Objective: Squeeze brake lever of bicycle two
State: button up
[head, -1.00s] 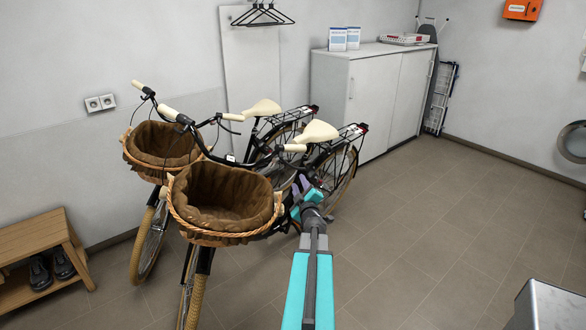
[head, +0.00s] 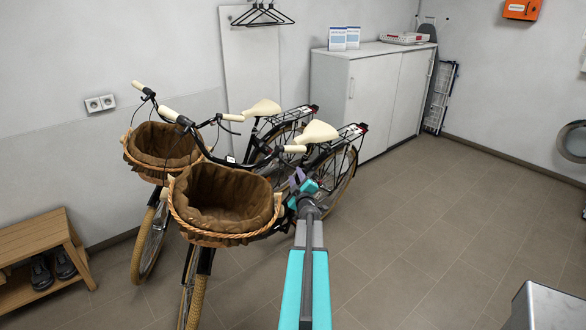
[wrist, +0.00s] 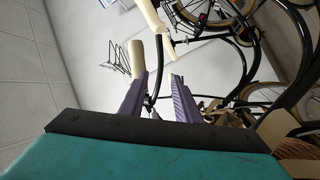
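Two black bicycles stand side by side; which one is numbered two cannot be told. The nearer bicycle (head: 190,290) carries a brown-lined wicker basket (head: 222,196) and has a cream right-hand grip (head: 294,149). My gripper (head: 297,177) is just below that grip, right of the basket. In the wrist view its two purple fingers (wrist: 157,98) are apart. A thin black brake lever (wrist: 155,88) runs between them, apparently without both fingers pressing it. A cream grip (wrist: 136,58) shows beyond the left finger. Contact with the lever cannot be told.
The farther bicycle's basket (head: 163,146) is close behind on the left. A cream saddle (head: 315,132) and a rear rack (head: 342,146) lie beyond my gripper. A white cabinet (head: 375,95) stands at the back. The floor (head: 430,235) on the right is clear.

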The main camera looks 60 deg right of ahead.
aim_at(293, 168)
jog(key=shift+p+x, duration=0.85)
jog(key=shift+x, duration=2.8)
grip_shut()
